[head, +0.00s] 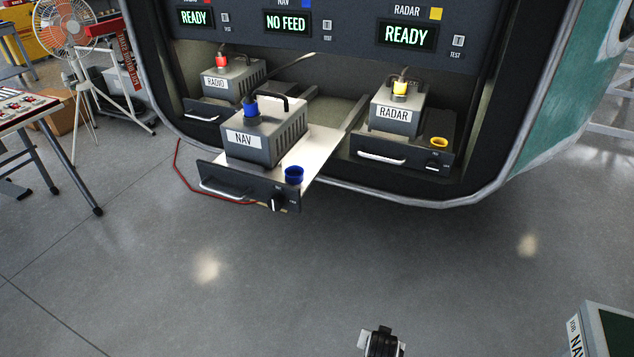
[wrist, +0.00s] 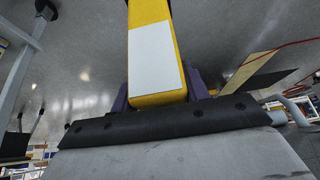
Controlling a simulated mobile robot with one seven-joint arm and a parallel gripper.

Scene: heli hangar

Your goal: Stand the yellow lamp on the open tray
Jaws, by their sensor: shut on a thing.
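The yellow lamp (wrist: 150,50) shows in the wrist view as a yellow body with a white face. My gripper (wrist: 160,92) is shut on it, with dark purple fingers on both sides. The lamp's far end is cut off by the picture's top edge. In the head view the lamp cannot be made out; a small dark part (head: 381,343), seemingly of my arm, shows at the bottom edge. The open tray (head: 322,142) is pulled out of the console, bearing a grey NAV box (head: 268,150) and a blue cup-like ring (head: 294,174).
The RADIO (head: 215,110) and RADAR (head: 395,145) drawers sit in the bay either side. A red cable (head: 185,178) hangs by the tray. A table (head: 30,105) and fan (head: 65,30) stand left; a green NAV case (head: 605,335) is at lower right. The floor between is clear.

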